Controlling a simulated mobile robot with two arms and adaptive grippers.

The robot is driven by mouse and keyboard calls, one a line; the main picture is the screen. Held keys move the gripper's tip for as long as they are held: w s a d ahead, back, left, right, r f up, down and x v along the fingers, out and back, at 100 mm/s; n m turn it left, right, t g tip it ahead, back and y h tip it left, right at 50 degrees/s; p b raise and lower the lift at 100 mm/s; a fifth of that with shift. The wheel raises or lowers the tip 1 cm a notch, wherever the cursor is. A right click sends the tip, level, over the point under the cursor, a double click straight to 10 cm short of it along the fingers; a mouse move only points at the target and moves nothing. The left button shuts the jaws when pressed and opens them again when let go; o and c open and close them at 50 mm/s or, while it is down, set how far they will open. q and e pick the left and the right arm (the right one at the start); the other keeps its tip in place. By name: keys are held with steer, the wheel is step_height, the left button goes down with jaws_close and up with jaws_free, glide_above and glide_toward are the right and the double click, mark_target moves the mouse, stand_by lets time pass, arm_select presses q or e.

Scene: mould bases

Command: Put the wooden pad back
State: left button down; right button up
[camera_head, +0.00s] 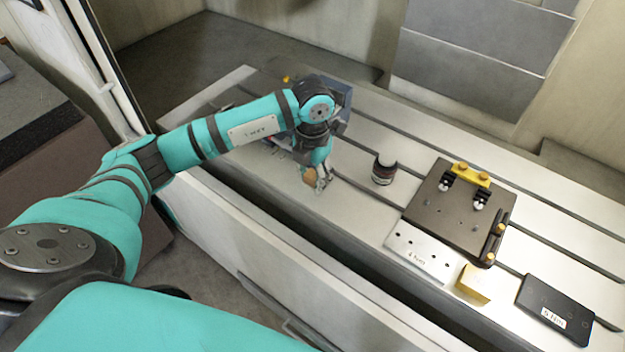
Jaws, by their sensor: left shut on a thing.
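My left gripper (319,183) points down low over the slotted metal table (350,211), left of the dark round can. It is shut on a small tan-brown piece (309,175) that looks like the wooden pad. The fingers and wrist hide part of it, and I cannot tell whether it touches the table. A separate yellowish block (474,284) sits near the table's front edge, between a pale plate and a black plate. My right gripper is out of view.
The dark can (384,170) stands close to the right of my gripper. A dark mould base (450,215) with yellow fittings, a pale holed plate (419,251) and a black labelled plate (556,309) lie farther right. A blue-grey object (340,92) is partly hidden behind my wrist.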

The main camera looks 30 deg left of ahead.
mark_target(312, 186)
arm_select(q)
step_height(312, 186, down, 3)
steer(key=shift+r+p, duration=0.2)
steer(key=shift+p, duration=0.7)
steer(key=shift+f, duration=0.5)
steer(key=shift+f, duration=0.15)
steer(key=c, duration=0.8)
jaws_free()
steer(key=shift+o, duration=0.2)
